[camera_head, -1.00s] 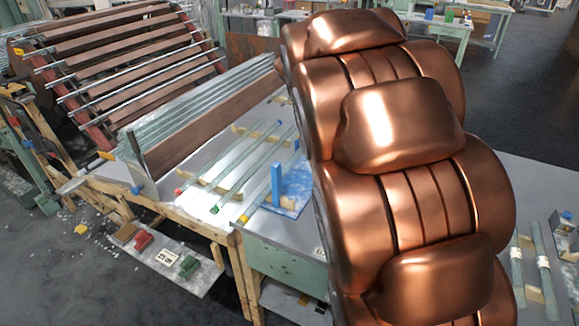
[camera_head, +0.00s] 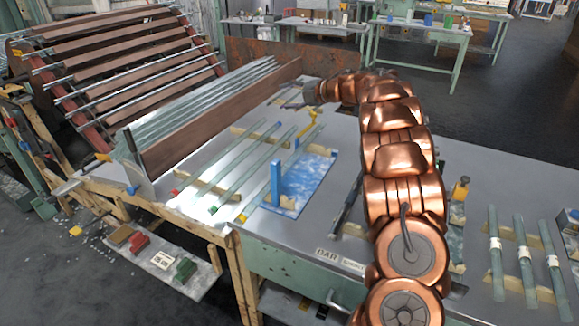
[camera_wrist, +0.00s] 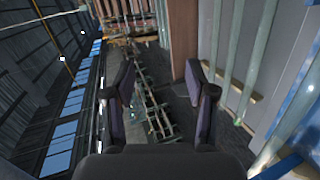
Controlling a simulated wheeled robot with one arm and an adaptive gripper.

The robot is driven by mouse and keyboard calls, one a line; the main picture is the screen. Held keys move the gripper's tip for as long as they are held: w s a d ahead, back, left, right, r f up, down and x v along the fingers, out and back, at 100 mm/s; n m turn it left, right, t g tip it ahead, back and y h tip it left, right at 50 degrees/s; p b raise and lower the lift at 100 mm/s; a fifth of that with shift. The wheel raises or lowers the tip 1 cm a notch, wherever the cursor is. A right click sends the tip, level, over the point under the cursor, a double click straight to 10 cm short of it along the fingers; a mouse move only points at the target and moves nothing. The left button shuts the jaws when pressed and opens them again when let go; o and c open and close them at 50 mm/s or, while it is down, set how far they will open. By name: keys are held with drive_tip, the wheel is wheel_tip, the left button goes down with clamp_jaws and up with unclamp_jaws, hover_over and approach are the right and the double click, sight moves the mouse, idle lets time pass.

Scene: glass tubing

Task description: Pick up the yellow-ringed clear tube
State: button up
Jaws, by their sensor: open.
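The yellow-ringed clear tube (camera_head: 265,192) lies in the head view on the metal table, its yellow near end beside the blue upright. Two like tubes lie left of it, one with a green end (camera_head: 240,181) and one with a red end (camera_head: 215,163). My gripper (camera_head: 287,99) is past the far ends of the tubes, small and partly unclear there. In the wrist view my gripper (camera_wrist: 160,98) has its two dark fingers apart with nothing between them. Clear tubes (camera_wrist: 258,60) run along the right side of that view; I cannot tell which is the yellow-ringed one.
A blue upright (camera_head: 276,184) on a blue plate (camera_head: 311,183) stands right beside the tube. A long brown board (camera_head: 220,120) with more glass tubes borders the left. Several white-banded tubes (camera_head: 525,258) lie at the right. The table's front is partly free.

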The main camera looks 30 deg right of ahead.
drive_tip(key=s+f+n+g+y, duration=0.25)
drive_tip(key=s+f, duration=0.25)
drive_tip(key=f, duration=0.3)
drive_tip(key=n+g+y+b, duration=0.1)
drive_tip(key=n+g+y, duration=0.1)
drive_tip(key=g, duration=0.2)
approach(290, 165)
drive_tip(key=shift+w+a+f+h, duration=0.25)
drive_tip(key=shift+w+a, duration=0.1)
drive_tip(key=shift+a, duration=0.2)
drive_tip(key=shift+s+a+f, duration=0.15)
drive_tip(key=shift+f, duration=0.1)
drive_tip(key=shift+x, duration=1.05)
drive_tip(key=shift+r+p+x, duration=0.2)
drive_tip(key=shift+p+x, duration=0.65)
drive_tip(key=shift+x, duration=1.85)
clamp_jaws()
